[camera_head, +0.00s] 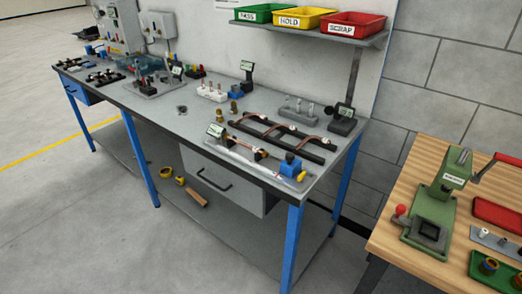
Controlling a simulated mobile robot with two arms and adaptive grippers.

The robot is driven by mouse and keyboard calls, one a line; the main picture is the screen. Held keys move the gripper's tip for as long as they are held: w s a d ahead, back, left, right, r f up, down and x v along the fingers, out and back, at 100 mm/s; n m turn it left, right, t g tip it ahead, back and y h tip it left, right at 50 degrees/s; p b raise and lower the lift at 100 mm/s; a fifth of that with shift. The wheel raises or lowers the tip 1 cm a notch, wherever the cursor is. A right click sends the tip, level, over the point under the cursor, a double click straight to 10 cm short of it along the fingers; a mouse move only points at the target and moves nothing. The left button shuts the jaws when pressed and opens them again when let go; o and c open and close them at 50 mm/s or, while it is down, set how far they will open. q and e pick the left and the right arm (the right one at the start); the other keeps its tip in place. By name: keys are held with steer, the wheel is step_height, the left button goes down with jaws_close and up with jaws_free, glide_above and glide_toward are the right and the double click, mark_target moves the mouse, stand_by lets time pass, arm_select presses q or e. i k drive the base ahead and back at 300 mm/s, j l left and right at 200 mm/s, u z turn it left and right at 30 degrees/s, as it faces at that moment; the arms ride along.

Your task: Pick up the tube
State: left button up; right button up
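Copper tubes lie on a workbench (200,125) in the head view. One bent copper tube (283,131) rests across a black rack (262,124) with long dark rails, near the bench's right end. Another copper-coloured piece (246,150) sits in a grey fixture (270,166) with a small display and a blue block, at the front right edge. The pieces are small, so their exact ends are hard to tell. Neither of my grippers is in view.
A shelf (312,35) above holds green, yellow and red bins marked PASS, HOLD and SCRAP. Several devices stand along the bench's back and left. A wooden table (408,240) with a green press (436,205) stands at right. Open floor (60,220) lies front left.

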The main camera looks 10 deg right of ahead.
mark_target(265, 154)
steer(key=z, duration=0.3)
steer(key=i+j+z, duration=0.15)
steer(key=z, duration=0.3)
steer(key=i+j+z, duration=0.1)
steer(key=j+z, duration=0.3)
steer(key=i+j+z, duration=0.1)
steer(key=j+z, duration=0.65)
steer(key=z, duration=0.15)
